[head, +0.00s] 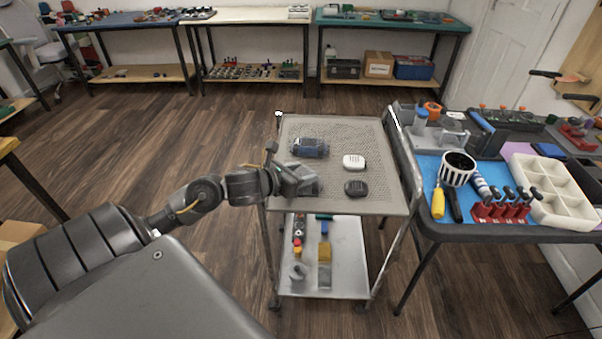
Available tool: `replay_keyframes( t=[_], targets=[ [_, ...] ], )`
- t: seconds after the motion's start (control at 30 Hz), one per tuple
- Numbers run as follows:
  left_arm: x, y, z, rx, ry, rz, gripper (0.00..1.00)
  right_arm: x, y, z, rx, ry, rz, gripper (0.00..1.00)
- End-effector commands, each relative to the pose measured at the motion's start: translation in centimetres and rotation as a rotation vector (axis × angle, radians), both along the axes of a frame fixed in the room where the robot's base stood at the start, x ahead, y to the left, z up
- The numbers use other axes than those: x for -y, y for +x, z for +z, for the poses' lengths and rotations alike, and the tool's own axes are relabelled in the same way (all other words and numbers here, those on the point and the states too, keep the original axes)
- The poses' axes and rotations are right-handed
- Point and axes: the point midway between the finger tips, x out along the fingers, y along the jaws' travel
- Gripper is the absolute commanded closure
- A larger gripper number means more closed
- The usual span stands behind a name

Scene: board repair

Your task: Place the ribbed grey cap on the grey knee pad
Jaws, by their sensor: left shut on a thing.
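My left gripper (297,178) is over the left side of the perforated cart top. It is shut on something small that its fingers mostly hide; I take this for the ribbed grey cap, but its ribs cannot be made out. A grey pad (312,188), which looks like the grey knee pad, lies on the cart top at the gripper, partly covered by it. Whether the held thing touches the pad cannot be told. My right gripper is out of view.
On the cart top (385,207) are a dark blue pad (310,147), a white ribbed cap (353,161) and a black ribbed cap (356,188). A table (455,235) with tools and a white divided tray (560,214) stands at right.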

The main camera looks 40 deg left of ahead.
Motion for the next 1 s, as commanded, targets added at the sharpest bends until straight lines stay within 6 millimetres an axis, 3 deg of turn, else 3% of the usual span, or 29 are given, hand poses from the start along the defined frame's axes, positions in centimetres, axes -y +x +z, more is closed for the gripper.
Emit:
replay_keyframes(
  t=[0.03,0.43,0.47,0.6,1.0],
  targets=[
    [0.13,-0.20,-0.80,-0.016,0.003,-0.003,0.71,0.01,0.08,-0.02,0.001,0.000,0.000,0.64],
    [0.16,-0.31,-1.33,-0.024,0.002,-0.003,0.71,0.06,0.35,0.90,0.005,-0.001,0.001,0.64],
    [0.16,-0.32,-1.36,-0.025,0.002,-0.003,0.47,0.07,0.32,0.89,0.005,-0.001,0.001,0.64],
    [0.14,-0.34,-1.44,-0.027,0.003,-0.002,0.29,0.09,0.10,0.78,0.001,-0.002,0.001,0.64],
    [0.10,-0.34,-1.26,-0.028,0.004,0.000,0.28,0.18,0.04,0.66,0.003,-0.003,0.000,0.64]
  ],
)
